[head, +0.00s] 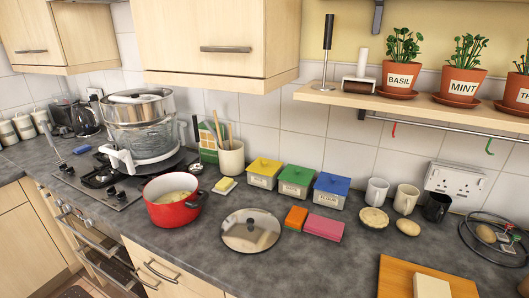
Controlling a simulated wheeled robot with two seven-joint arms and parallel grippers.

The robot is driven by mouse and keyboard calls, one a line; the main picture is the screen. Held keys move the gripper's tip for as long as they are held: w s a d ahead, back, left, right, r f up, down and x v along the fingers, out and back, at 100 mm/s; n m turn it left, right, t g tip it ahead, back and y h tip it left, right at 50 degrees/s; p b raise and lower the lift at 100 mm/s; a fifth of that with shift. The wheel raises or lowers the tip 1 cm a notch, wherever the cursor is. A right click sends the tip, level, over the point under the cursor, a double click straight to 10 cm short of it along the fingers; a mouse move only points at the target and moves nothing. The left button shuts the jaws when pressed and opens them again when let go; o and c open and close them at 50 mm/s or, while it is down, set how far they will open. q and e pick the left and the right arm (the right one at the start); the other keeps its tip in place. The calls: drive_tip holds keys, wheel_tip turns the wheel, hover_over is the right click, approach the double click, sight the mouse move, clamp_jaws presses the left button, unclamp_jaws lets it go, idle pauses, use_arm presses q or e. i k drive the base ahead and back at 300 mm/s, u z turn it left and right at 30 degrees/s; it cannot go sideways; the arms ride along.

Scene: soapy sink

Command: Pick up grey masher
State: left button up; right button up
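An upright utensil (327,45) with a black handle and a thin grey metal stem stands on the wooden wall shelf, near its left end. Its flat base rests on the shelf, and it looks like the masher, though the shape of its head is too small to tell for sure. Neither of my grippers is in view.
The shelf (420,107) also holds potted herbs (401,76), with a hook rail below. On the worktop are a red pot (172,207), a glass lid (250,232), coloured tins (297,180), mugs (376,191) and a wooden board (394,278). A wall cupboard (215,45) adjoins the shelf's left side.

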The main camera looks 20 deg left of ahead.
sight(45, 126)
drive_tip(key=u, duration=1.3)
